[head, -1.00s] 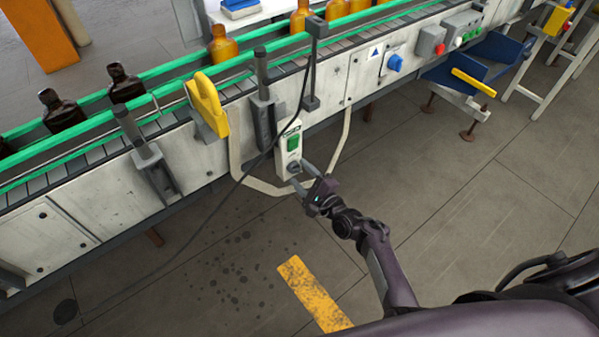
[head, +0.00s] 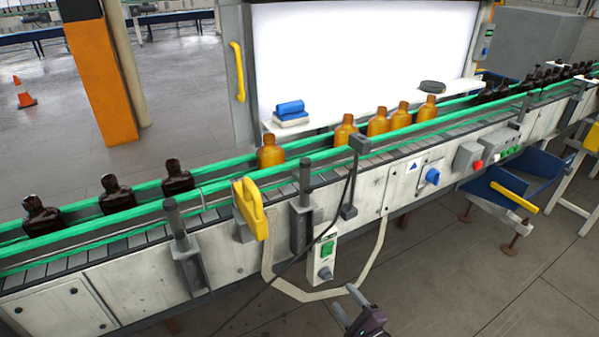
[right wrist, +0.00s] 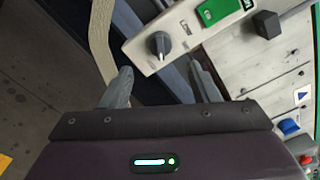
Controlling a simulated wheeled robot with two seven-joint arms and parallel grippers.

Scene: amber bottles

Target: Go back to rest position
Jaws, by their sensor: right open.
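My right gripper (head: 349,306) is low in the head view, below a small control box (head: 323,260) with a green switch that hangs on the conveyor's side. In the right wrist view its two fingers (right wrist: 160,87) are spread apart with nothing held between them. The control box (right wrist: 185,30), with its dark knob (right wrist: 159,45) and green switch (right wrist: 218,10), is just beyond the fingers. I see no contact between fingers and box. My left gripper is not in view.
A conveyor (head: 235,253) with green rails carries dark bottles (head: 117,194) at left and amber bottles (head: 378,122) in the middle. A yellow handle (head: 250,208) and a blue knob (head: 433,176) stick out from its side. An orange pillar (head: 97,70) stands behind. Floor (head: 440,270) in front is clear.

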